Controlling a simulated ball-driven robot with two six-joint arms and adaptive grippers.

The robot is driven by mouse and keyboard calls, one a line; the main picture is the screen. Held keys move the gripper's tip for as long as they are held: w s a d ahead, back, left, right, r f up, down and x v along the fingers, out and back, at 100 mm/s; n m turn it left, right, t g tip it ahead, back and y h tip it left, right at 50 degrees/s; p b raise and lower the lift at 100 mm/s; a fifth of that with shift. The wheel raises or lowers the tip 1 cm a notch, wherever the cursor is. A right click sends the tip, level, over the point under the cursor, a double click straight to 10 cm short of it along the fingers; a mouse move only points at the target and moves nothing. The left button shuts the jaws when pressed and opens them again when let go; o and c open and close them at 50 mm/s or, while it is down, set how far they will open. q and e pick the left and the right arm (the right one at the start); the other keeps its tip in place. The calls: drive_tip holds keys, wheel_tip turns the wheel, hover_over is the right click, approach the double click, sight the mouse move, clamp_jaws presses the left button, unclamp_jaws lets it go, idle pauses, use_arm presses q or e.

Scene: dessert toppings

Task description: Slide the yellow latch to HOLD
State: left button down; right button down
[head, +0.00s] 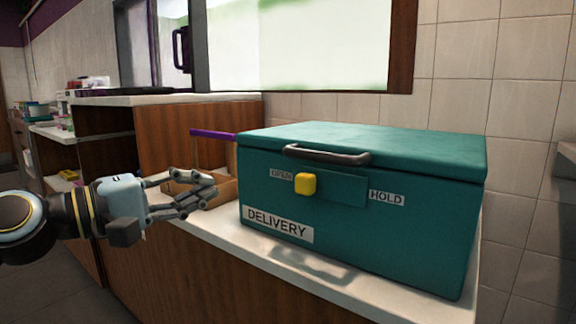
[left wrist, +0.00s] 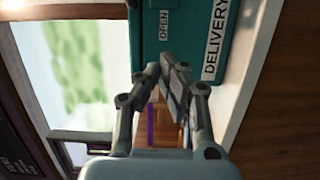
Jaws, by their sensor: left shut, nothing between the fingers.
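The yellow latch (head: 305,184) sits on the front of the teal delivery box (head: 400,245), at the left end of its slide plate beside the OPEN label (head: 281,174). The HOLD label (head: 386,198) is at the right end of the plate. My left gripper (head: 210,188) is shut and empty, left of the box and apart from the latch. In the left wrist view the gripper's fingers (left wrist: 172,82) are in front of the box (left wrist: 197,30), whose OPEN label (left wrist: 163,24) shows; the latch is not visible there. My right gripper is not in view.
The box stands on a white counter (head: 375,297) and has a metal handle (head: 327,155) above the latch. A brown tray (head: 222,186) and a purple bar (head: 212,134) lie behind my left gripper. The space in front of the box is clear.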

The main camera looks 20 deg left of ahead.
sight(306, 184)
use_arm(q)
drive_tip(key=shift+w+f, duration=0.1)
drive_tip(key=shift+w, duration=0.05)
drive_tip(key=x, duration=1)
drive_tip(key=d, duration=0.1)
drive_tip(key=s+d, duration=0.1)
drive_tip(key=d, duration=0.1)
drive_tip(key=shift+s+d, duration=0.1)
drive_tip(key=shift+s, duration=0.05)
drive_tip(key=shift+s+d, duration=0.1)
drive_tip(key=shift+d, duration=0.2)
